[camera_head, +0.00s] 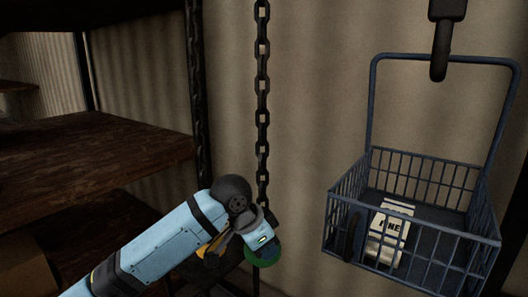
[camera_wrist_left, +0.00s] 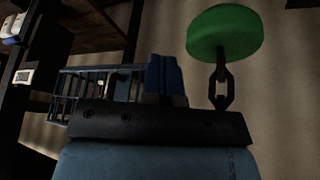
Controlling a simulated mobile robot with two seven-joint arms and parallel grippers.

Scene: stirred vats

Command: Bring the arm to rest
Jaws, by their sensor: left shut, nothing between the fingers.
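My left arm (camera_head: 165,245) comes in from the lower left in the head view. My left gripper (camera_head: 262,238) is at its end, in front of the hanging chain. The blue fingers (camera_wrist_left: 165,76) are together with nothing between them in the wrist view. A green disc (camera_head: 266,257) hangs at the chain's lower end, partly hidden by the gripper in the head view. In the wrist view the disc (camera_wrist_left: 225,30) is to the right of the fingers and apart from them. My right gripper is not in view.
A dark chain (camera_head: 262,90) hangs in front of the pale corrugated wall (camera_head: 320,100). A blue wire basket (camera_head: 410,220) hangs from a dark hook (camera_head: 440,50) at right, holding a white labelled packet (camera_head: 389,235). Brown wooden shelves (camera_head: 90,150) stand at left.

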